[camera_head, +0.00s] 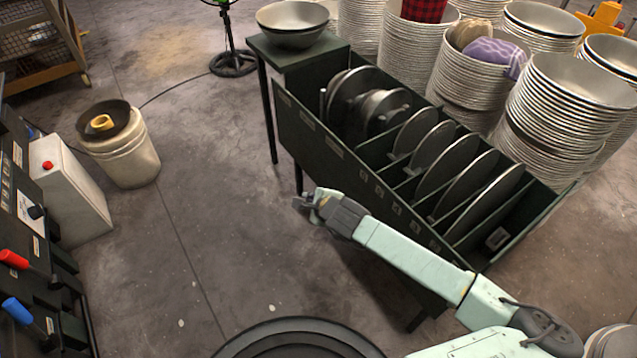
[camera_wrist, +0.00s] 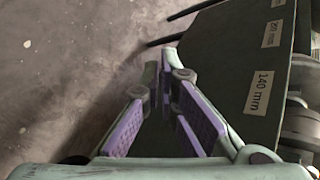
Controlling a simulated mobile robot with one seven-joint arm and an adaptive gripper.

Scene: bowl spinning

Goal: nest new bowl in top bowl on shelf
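Silver bowls (camera_head: 292,37) sit nested on the dark green shelf (camera_head: 335,47) at the top middle of the head view; the top bowl (camera_head: 290,14) is upright with its inside showing. I cannot tell which bowl is the new one. Several silver bowls or discs stand on edge in the slots of the green rack (camera_head: 310,130); one is a disc (camera_head: 410,130). My gripper (camera_head: 305,201) is in front of the rack's left side, below the shelf and apart from the bowls. In the wrist view my gripper (camera_wrist: 158,75) has its purple pads apart with nothing between them.
The rack wall with a "140 mm" label (camera_wrist: 259,92) is close on the right in the wrist view. Tall bowl stacks (camera_head: 570,110) stand behind the rack. Floor between is clear.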

